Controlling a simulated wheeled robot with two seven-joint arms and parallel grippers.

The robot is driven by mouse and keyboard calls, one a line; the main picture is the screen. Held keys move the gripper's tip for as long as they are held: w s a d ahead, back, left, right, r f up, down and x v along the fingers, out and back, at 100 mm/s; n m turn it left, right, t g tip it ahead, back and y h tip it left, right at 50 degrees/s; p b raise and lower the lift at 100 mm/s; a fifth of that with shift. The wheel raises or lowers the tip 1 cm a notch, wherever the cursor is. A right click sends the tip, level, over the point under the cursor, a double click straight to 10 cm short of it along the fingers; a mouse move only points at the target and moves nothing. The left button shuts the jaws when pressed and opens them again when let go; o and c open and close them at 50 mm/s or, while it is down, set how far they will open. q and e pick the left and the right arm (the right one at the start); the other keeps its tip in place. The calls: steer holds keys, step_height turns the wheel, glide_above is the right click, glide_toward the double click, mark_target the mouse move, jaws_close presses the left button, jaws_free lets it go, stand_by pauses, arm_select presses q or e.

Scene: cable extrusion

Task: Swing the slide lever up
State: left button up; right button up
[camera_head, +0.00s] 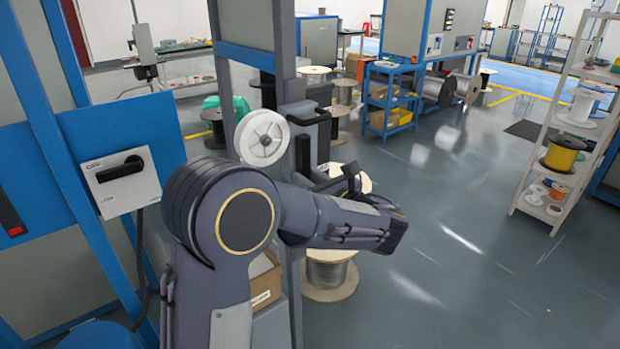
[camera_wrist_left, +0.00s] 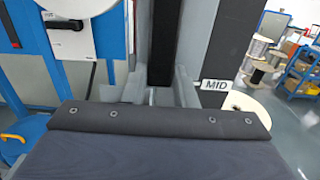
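My left arm reaches across the middle of the head view, its gripper (camera_head: 350,178) mostly hidden behind the forearm, by a dark upright post. In the left wrist view the two grey fingers (camera_wrist_left: 157,92) stand apart in front of a black vertical slide strip (camera_wrist_left: 163,45) on a grey column. A white MID label (camera_wrist_left: 216,85) is beside it on the right. The slide lever itself is not clearly visible; I cannot tell whether it is between the fingers. My right gripper is not in view.
A white reel (camera_head: 264,138) hangs close beside the post, left of my gripper. A switch box (camera_head: 121,181) with a black handle is on the blue frame at left. A wooden spool (camera_head: 330,278) stands on the floor below my forearm. Open floor lies to the right.

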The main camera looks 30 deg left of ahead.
arm_select(q)
jaws_close()
steer(key=shift+w, duration=0.1)
steer(key=w+d+r+n+b, duration=0.3)
steer(key=w+r+n+b, duration=0.3)
steer(key=n, duration=1)
steer(key=shift+w+b, duration=0.3)
steer(key=shift+b, duration=0.55)
steer(key=shift+a+r, duration=0.1)
steer(key=shift+r, duration=0.05)
steer(key=o, duration=0.7)
jaws_free()
